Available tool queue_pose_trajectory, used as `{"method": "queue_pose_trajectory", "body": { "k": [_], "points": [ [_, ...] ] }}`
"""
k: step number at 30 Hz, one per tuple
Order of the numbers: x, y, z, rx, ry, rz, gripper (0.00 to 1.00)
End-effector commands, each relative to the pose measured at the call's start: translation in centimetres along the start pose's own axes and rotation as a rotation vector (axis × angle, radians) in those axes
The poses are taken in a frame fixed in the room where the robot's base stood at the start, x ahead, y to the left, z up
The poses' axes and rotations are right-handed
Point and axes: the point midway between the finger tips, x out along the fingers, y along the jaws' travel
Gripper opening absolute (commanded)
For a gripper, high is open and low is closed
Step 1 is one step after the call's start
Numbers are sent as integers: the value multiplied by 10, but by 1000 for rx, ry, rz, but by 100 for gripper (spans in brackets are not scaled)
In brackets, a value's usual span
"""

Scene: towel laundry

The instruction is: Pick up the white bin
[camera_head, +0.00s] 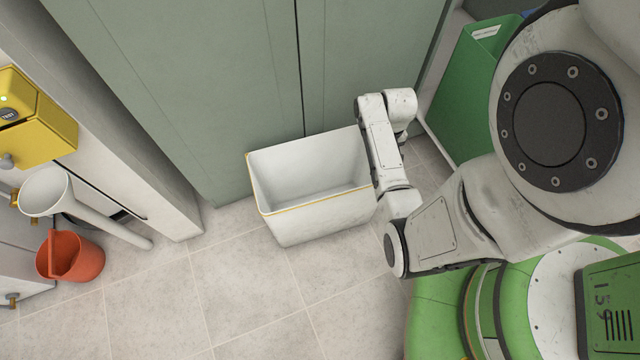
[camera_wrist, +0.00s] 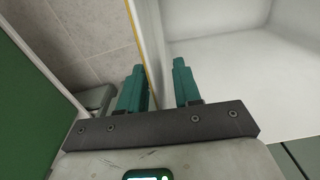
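The white bin (camera_head: 318,215) stands upright on the tiled floor in front of the grey-green cabinet doors. It has a yellow line along its rim, and its visible inside looks empty. My arm reaches along the bin's right side in the head view, where my fingertips are hidden. In the wrist view my gripper (camera_wrist: 158,66) has its teal fingers apart on either side of the bin's wall. One finger is inside the bin (camera_wrist: 235,75) and one outside. A gap shows between the inner finger and the yellow rim line; contact on the outer side is unclear.
Grey-green doors (camera_head: 225,90) stand behind the bin. An orange bucket (camera_head: 85,262), a white funnel-like vessel (camera_head: 45,190) and a yellow box (camera_head: 45,125) are at left. The floor (camera_head: 240,290) in front is clear.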

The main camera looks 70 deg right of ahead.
Motion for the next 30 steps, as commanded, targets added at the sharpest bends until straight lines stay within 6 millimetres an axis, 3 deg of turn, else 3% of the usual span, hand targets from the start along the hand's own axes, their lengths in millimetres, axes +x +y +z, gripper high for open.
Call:
{"method": "queue_pose_trajectory", "body": {
  "k": [4, 14, 30],
  "points": [
    [-1, 0, 0, 0, 1, 0, 32],
    [-1, 0, 0, -1, 0, 0, 0],
    [-1, 0, 0, 0, 0, 0, 0]
  ]
}}
